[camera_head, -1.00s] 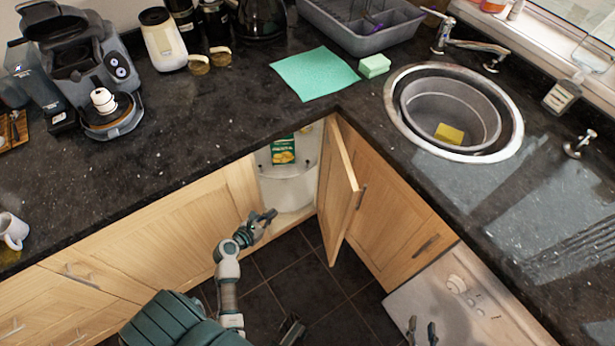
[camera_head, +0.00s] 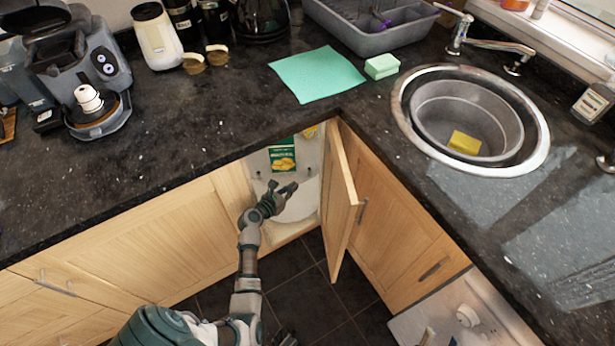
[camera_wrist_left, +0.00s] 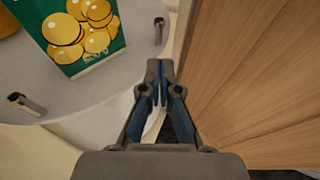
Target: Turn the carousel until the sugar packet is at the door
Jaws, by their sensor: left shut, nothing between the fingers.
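The carousel (camera_head: 302,208) is a pale round shelf with a rim, inside the open corner cupboard. A green box with yellow pictures (camera_head: 283,158) stands on it; it also shows at the top of the left wrist view (camera_wrist_left: 85,30). A yellow item (camera_head: 310,132) shows partly behind it, and I cannot tell if it is the sugar packet. Short metal posts (camera_wrist_left: 158,30) stand up from the carousel. My left gripper (camera_head: 284,188) is shut and empty in the doorway, in front of the green box, beside a post. Two small tips at the bottom edge may be my right gripper (camera_head: 438,338).
The open wooden door (camera_head: 340,195) stands close to the right of my left gripper. The dark worktop edge (camera_head: 235,155) overhangs the opening. A sink (camera_head: 470,120), teal cloth (camera_head: 316,74) and coffee machine (camera_head: 75,65) are above on the worktop.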

